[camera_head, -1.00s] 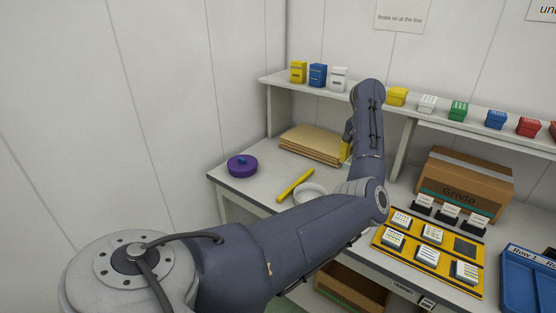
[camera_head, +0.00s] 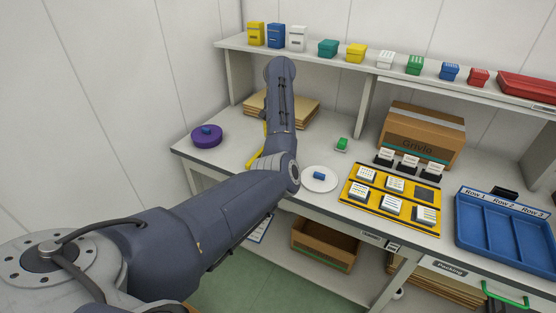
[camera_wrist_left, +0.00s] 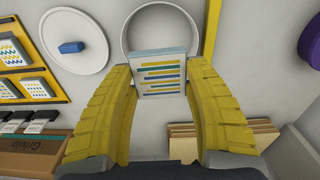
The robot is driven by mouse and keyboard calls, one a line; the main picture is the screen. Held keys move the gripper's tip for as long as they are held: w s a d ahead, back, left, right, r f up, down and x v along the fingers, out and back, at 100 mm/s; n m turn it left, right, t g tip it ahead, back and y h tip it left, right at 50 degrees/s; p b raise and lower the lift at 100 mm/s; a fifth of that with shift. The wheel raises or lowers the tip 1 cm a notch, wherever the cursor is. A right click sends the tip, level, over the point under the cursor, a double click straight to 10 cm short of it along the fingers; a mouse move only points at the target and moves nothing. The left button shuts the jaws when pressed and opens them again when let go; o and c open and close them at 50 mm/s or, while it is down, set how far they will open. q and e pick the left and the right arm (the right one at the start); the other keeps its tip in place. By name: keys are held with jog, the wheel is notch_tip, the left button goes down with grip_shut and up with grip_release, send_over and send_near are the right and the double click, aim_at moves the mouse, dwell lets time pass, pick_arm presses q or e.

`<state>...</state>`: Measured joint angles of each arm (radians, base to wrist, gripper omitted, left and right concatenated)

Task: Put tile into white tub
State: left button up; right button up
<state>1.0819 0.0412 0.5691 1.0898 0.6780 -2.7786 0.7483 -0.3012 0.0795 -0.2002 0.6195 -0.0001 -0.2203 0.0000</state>
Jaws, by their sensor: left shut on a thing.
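The tile is held between the yellow fingertips and overlaps the near rim of the round white tub (camera_wrist_left: 160,14) in that view. I cannot tell its height above the tub. In the head view, my left arm hides the gripper, the tile and the tub. A white round lid (camera_head: 320,186) with a blue knob lies on the table beside the arm, and shows in the wrist view (camera_wrist_left: 75,25). My right gripper is not in view.
A yellow board (camera_head: 346,197) holds several striped tiles and one dark, empty place. A blue tray (camera_head: 473,237) lies at the right. A cardboard box (camera_head: 425,135) and a small green item (camera_head: 342,144) stand behind. A purple round container (camera_head: 206,139) is at the left.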

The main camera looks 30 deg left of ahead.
pick_arm(q)
notch_tip(320, 180, down, 12)
jog(key=shift+r, duration=0.2)
dwell(0.4)
jog(key=shift+f, duration=0.1)
jog(key=o, duration=0.9)
notch_tip(320, 180, up, 12)
jog(key=shift+r, duration=0.15)
dwell(0.5)
